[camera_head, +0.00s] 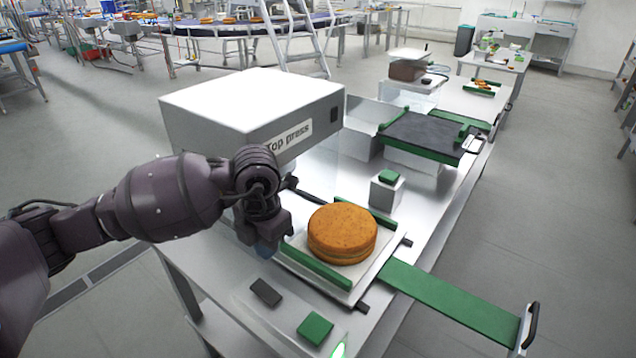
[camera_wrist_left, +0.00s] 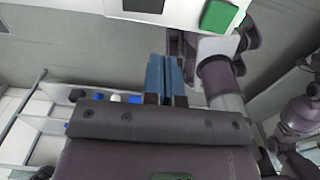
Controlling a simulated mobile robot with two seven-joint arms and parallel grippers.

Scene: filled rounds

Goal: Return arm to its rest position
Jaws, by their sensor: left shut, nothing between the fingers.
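My left arm comes in from the left in the head view. My left gripper (camera_head: 264,248) is beside the near left corner of the top press (camera_head: 225,108), left of the filled round cake (camera_head: 342,232), and touches neither as far as I can see. In the left wrist view its two blue fingers (camera_wrist_left: 168,72) are together with nothing between them. The cake sits on a white plate between green guide rails (camera_head: 316,266). My right gripper does not show in the head view.
A dark button (camera_head: 266,292) and a green button (camera_head: 315,328) are on the table's near end. A green handled slide (camera_head: 450,300) sticks out right. A black-topped green tray (camera_head: 420,137) stands farther back. Open floor lies to the right.

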